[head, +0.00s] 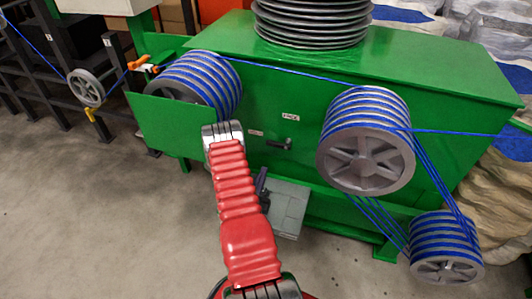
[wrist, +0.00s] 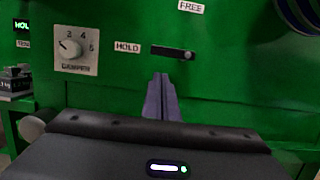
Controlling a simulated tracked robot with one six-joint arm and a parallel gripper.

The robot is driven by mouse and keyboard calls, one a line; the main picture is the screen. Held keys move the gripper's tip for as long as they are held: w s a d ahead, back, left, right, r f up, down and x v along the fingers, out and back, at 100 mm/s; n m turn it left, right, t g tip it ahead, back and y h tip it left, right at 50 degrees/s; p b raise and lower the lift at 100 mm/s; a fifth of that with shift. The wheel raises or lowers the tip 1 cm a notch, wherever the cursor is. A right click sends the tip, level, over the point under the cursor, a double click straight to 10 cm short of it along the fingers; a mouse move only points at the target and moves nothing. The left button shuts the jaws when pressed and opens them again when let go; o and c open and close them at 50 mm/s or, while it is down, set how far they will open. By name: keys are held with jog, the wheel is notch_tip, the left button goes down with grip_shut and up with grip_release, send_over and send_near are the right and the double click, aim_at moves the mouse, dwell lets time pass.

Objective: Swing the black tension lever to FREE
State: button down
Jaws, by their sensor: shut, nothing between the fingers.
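The black tension lever (wrist: 172,51) is on the green machine panel in the wrist view. It lies nearly level, its left end beside the HOLD label (wrist: 128,47) and its round end at the right, below the FREE label (wrist: 191,7). In the head view the lever (head: 277,144) shows small on the machine's front. My gripper (wrist: 161,76) is shut and empty, its fingertips just below the lever in the picture. Contact cannot be told for certain, but a strip of green shows between them. In the head view my gripper (head: 262,175) is partly hidden by my red arm.
Blue cable runs over a left drum (head: 200,82) and a right drum (head: 366,140), with a lower drum (head: 445,248). The panel around the lever is clear.

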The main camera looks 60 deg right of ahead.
aim_at(279, 143)
jog(key=shift+w+d, duration=0.1)
dwell(0.3)
jog(key=x, duration=0.9)
jog(key=shift+d, duration=0.35)
jog(key=shift+d+r, duration=0.1)
jog(key=shift+r+m, duration=0.1)
jog(key=shift+m, duration=0.4)
